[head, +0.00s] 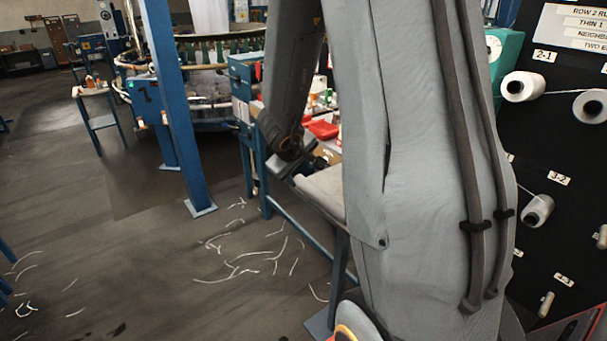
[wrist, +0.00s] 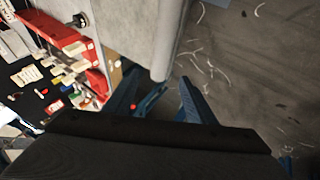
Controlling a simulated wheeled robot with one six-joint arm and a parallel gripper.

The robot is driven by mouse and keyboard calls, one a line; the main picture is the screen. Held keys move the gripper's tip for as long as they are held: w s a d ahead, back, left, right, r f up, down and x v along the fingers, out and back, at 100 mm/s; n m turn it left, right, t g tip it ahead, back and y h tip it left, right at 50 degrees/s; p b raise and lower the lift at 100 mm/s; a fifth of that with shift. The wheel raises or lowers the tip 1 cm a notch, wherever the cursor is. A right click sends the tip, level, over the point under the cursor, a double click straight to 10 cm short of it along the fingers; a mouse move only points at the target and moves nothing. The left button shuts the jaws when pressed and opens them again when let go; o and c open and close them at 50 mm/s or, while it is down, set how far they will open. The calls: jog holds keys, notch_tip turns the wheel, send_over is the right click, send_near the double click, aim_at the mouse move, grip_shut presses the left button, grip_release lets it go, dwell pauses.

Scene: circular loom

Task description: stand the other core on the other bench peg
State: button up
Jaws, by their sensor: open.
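My gripper (head: 308,164) hangs above the small bench (head: 322,193) in the head view, partly hidden by my arm. It is open, and I see nothing held in it. A dark part of it fills the bottom of the wrist view. The bench's grey top (wrist: 135,30) shows in the wrist view. I cannot make out a bench peg for sure. On the black rack at the right, a thin pale cylinder that looks like a bare core (head: 546,304) leans by label 4-3. Another pale cylinder (head: 602,237) is cut by the right edge.
White yarn packages (head: 522,87) sit on the black rack (head: 560,140). A red holder (wrist: 62,55) and small parts lie beside the grey top. A blue post (head: 180,110) stands left of the bench. Floor with thread scraps (head: 240,265) is otherwise open.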

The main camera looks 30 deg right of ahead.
jog(key=s+a+r+t+y, duration=0.15)
jog(key=a+r+y, duration=0.25)
jog(key=a, duration=0.9)
jog(key=s+a+f+m+g+y, duration=0.1)
jog(key=s+a+g, duration=0.3)
jog(key=s, duration=1)
jog(key=shift+a+f+m+p, duration=0.3)
jog(key=shift+a+m, duration=0.3)
jog(key=shift+a, duration=0.45)
jog(key=shift+s, duration=0.1)
notch_tip(320, 180, down, 7)
jog(key=g+b, duration=0.1)
jog(key=b, duration=0.5)
jog(key=shift+f, duration=0.15)
